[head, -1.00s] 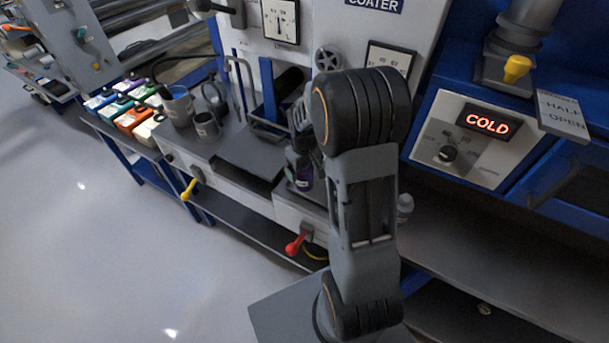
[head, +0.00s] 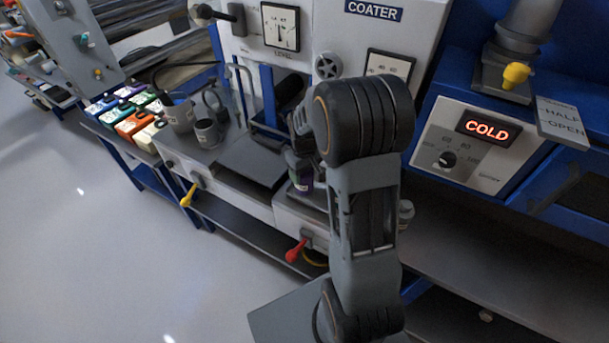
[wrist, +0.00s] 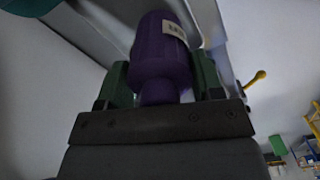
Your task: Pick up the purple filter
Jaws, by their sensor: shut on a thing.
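The purple filter (wrist: 160,50) is a ribbed purple cylinder with a pale label and a narrower neck. In the wrist view it sits between the two green fingers of my gripper (wrist: 163,82), which is shut on it. In the head view the purple filter (head: 301,180) shows small beneath my gripper (head: 302,160), in front of the grey coater bench. My wrist and forearm hide part of the gripper there. I cannot tell from these views whether the filter touches anything below.
A yellow lever (head: 187,196) and a red lever (head: 295,250) stick out from the bench front. A panel reading COLD (head: 487,130) is at right.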

